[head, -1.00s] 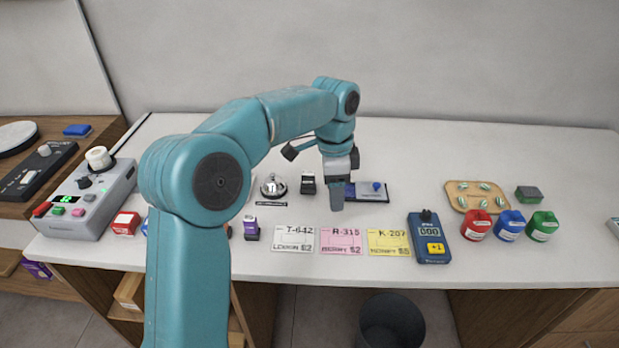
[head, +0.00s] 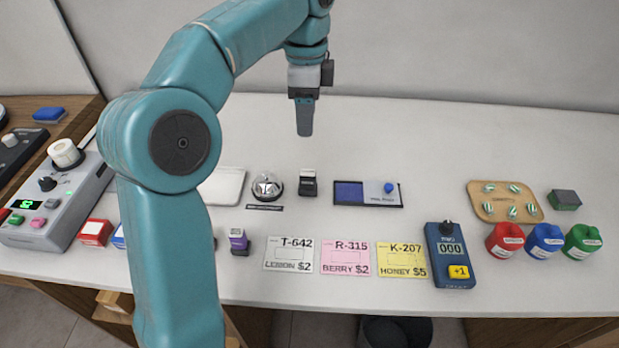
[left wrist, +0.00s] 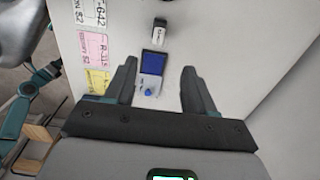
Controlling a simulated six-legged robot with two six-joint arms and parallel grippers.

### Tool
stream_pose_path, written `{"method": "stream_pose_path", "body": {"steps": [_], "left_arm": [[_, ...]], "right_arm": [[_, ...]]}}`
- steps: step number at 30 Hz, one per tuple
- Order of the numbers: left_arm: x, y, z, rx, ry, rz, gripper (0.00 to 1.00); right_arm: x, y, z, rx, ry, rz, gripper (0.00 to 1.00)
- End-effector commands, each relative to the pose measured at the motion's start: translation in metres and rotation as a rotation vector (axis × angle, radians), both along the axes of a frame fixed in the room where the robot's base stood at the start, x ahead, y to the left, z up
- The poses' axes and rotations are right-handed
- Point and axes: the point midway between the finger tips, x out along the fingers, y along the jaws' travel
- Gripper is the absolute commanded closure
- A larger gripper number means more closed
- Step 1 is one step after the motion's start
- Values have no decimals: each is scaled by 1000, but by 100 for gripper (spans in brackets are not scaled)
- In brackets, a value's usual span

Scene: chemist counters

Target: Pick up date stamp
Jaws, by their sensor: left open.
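A small black stamp with a pale top (head: 308,183) stands upright on the white counter, right of the bell. I take it as the date stamp, but its label is too small to read. It also shows near the top of the left wrist view (left wrist: 160,30). My left gripper (head: 304,132) points down and appears beyond the stamp in the head view; its jaws are seen edge-on there. In the left wrist view the left gripper (left wrist: 160,68) has its fingers wide apart and empty, with the stamp ahead of them. My right gripper is not in view.
A blue ink pad tray (head: 349,193) lies right of the stamp, the bell (head: 267,186) left. The counter's back strip is clear.

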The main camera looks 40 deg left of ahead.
Motion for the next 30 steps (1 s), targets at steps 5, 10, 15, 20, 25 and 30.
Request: {"method": "stream_pose_path", "body": {"steps": [5, 10, 15, 20, 25, 30], "left_arm": [[-6, -2, -22, 1, 3, -1, 46], [-8, -5, -64, 0, 5, -1, 46], [-8, -5, -96, 0, 4, 0, 46], [-7, -5, -109, 0, 1, 0, 46], [-4, -6, -130, -1, 4, -1, 46], [-1, -6, -156, -1, 2, 0, 46]], "right_arm": [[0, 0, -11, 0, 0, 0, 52], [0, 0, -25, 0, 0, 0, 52], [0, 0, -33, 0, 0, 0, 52], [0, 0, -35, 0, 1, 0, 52], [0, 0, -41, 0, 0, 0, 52], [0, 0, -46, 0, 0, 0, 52]]}}
